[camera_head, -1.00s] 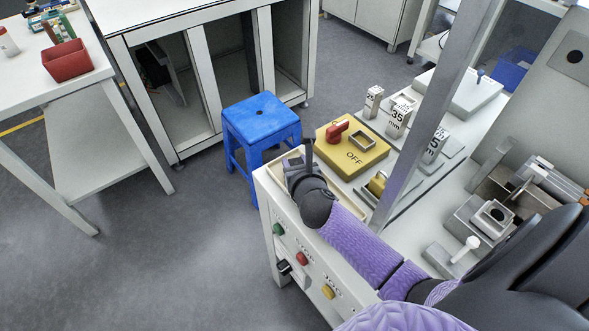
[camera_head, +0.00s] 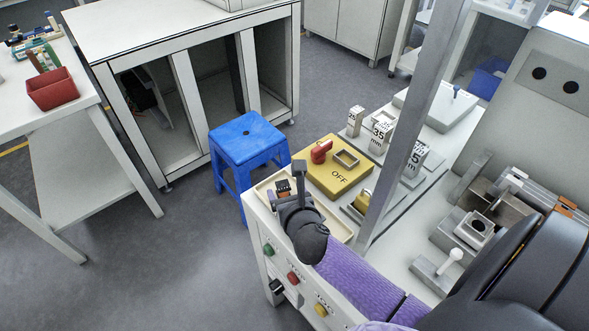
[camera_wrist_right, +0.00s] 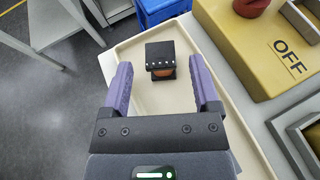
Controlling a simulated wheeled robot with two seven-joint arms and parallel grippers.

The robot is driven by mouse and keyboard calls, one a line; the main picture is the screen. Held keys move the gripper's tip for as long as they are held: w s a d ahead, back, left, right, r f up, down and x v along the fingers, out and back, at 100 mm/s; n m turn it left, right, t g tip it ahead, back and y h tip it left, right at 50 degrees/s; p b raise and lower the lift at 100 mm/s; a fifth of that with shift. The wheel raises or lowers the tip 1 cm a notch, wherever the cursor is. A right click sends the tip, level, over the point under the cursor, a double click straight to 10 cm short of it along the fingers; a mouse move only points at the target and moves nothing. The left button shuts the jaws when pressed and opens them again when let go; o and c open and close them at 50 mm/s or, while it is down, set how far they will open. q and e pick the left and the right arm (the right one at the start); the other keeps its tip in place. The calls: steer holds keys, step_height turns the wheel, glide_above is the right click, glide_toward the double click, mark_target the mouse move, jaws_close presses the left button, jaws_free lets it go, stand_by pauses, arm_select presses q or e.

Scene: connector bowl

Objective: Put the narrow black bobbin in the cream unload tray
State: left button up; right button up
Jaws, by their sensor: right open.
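The narrow black bobbin (camera_wrist_right: 160,56), with an orange-brown winding low on it, stands in the cream unload tray (camera_wrist_right: 130,52). In the head view the bobbin (camera_head: 283,187) shows at the left end of the tray (camera_head: 336,224), partly behind my right gripper (camera_head: 291,186). My right gripper is open. In the right wrist view its purple fingers (camera_wrist_right: 161,78) are apart, with the bobbin beyond their tips and clear space around it. My left gripper is not in view.
A yellow block (camera_head: 340,178) marked OFF, with a red knob (camera_head: 320,151), stands right beside the tray. A grey post (camera_head: 408,135) rises behind my right arm. A blue stool (camera_head: 246,146) stands on the floor beyond the tray end. Size-marked blocks (camera_head: 381,132) stand farther back.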

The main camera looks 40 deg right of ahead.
steer(key=p+v, duration=0.2)
steer(key=v, duration=0.5)
steer(key=shift+s+r, duration=0.15)
steer(key=shift+r, duration=0.05)
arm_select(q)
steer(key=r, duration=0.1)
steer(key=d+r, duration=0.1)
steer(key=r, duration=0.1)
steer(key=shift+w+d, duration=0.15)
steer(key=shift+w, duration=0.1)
arm_select(e)
steer(key=shift+s+a+r, duration=0.1)
steer(key=shift+s+a, duration=0.05)
steer(key=shift+s, duration=0.25)
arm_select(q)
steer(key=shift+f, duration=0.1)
